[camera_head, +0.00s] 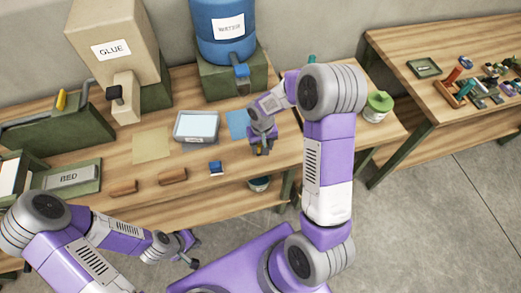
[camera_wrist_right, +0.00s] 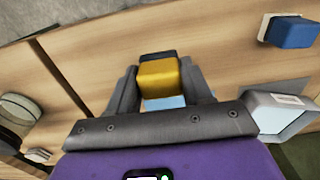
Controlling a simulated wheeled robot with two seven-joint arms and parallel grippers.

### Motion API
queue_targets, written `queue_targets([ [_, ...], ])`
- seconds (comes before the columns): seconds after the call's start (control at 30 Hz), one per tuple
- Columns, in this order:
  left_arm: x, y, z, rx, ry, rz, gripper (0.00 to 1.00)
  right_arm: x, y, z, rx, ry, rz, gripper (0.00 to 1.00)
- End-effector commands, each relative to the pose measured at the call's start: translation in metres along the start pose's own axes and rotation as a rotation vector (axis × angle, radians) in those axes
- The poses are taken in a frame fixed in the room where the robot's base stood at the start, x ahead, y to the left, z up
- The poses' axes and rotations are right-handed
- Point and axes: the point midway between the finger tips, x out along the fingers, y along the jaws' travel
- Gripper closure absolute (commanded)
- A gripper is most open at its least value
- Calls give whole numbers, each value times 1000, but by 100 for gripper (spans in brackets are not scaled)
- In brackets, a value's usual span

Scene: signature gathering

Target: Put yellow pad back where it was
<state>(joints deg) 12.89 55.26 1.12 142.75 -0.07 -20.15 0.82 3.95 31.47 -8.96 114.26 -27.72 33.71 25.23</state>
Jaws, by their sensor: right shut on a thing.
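The yellow pad (camera_wrist_right: 158,76) is between the fingers of my right gripper (camera_wrist_right: 158,88), which is shut on it. In the head view this gripper (camera_head: 262,148) is over the table near its front edge, just below the blue sheet (camera_head: 237,124). The yellow pad is mostly hidden there. Light blue shows beneath the pad in the right wrist view. A blue pad (camera_head: 215,168) lies on the table to the left; it also shows in the right wrist view (camera_wrist_right: 291,32). My left gripper (camera_head: 190,251) is open and empty in front of the table.
A shallow tray (camera_head: 178,127) and a yellowish sheet (camera_head: 151,145) lie to the left. Two brown blocks (camera_head: 173,176) lie near the front edge. The glue dispenser (camera_head: 112,50) and water tank (camera_head: 224,32) stand behind. A green-lidded pot (camera_head: 378,104) stands at right.

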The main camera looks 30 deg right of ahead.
Motion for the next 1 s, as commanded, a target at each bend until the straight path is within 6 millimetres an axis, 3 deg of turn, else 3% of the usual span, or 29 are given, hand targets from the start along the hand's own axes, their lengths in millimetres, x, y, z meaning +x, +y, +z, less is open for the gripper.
queue_targets([
  [0.4, 2, -1, 0, 0, 1, 0, 100, 46, 0, 0, 0, -1, 1, 75],
  [0.8, 7, -2, -1, 0, 1, 0, 100, 52, 0, -1, -1, 2, 0, 75],
  [0.83, 5, -2, -1, 0, 1, 0, 100, 51, 0, -1, -1, 2, 0, 46],
  [0.97, 5, -2, -1, 0, 1, 0, 100, 50, 0, -1, -1, 2, 0, 26],
  [1.0, 5, -2, -1, 0, 1, 0, 100, 50, 0, -1, -1, 2, 0, 25],
])
